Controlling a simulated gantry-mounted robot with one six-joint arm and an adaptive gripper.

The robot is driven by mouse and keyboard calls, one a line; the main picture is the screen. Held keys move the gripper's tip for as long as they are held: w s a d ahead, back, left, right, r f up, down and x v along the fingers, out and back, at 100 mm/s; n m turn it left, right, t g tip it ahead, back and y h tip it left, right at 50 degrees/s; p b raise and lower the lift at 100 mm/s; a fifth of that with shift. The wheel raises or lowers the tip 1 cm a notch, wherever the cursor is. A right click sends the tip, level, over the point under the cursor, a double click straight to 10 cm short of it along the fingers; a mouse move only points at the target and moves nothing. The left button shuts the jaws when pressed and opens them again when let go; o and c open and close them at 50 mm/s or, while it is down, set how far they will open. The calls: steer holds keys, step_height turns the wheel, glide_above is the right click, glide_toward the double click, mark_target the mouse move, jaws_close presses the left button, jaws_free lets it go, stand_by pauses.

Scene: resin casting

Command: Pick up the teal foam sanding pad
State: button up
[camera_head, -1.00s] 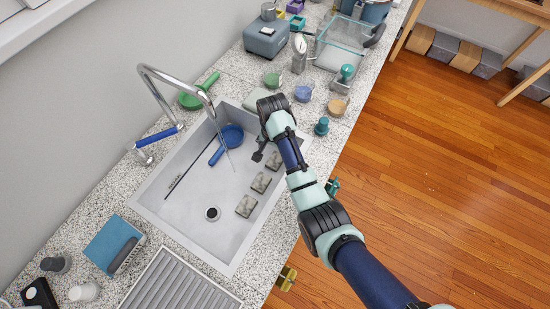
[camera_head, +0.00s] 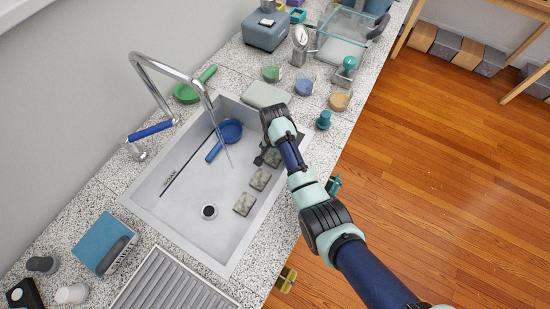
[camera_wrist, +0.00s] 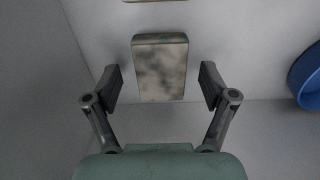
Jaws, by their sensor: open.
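No pad that is plainly teal shows in the sink. Three mottled grey-green blocks lie along the right side of the sink floor: a far one (camera_head: 276,156), a middle one (camera_head: 260,179) and a near one (camera_head: 244,204). My gripper (camera_head: 266,158) is low in the sink at the far block and partly hides it. In the wrist view my gripper (camera_wrist: 161,88) is open, with its fingers apart on either side of one block (camera_wrist: 160,62). Neither finger appears to touch it. A second block (camera_wrist: 155,1) is cut off at the top edge.
A blue pan (camera_head: 229,132) lies in the sink, left of my gripper. The sink wall (camera_head: 285,190) and faucet (camera_head: 178,68) stand close. A pale green pad (camera_head: 266,94) lies on the counter behind. A teal-blue block (camera_head: 101,243) is at left.

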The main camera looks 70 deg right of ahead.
steer(key=c, duration=1)
steer(key=shift+r, duration=0.15)
steer(key=shift+c, duration=0.2)
step_height(320, 180, up, 20)
steer(key=p, duration=0.9)
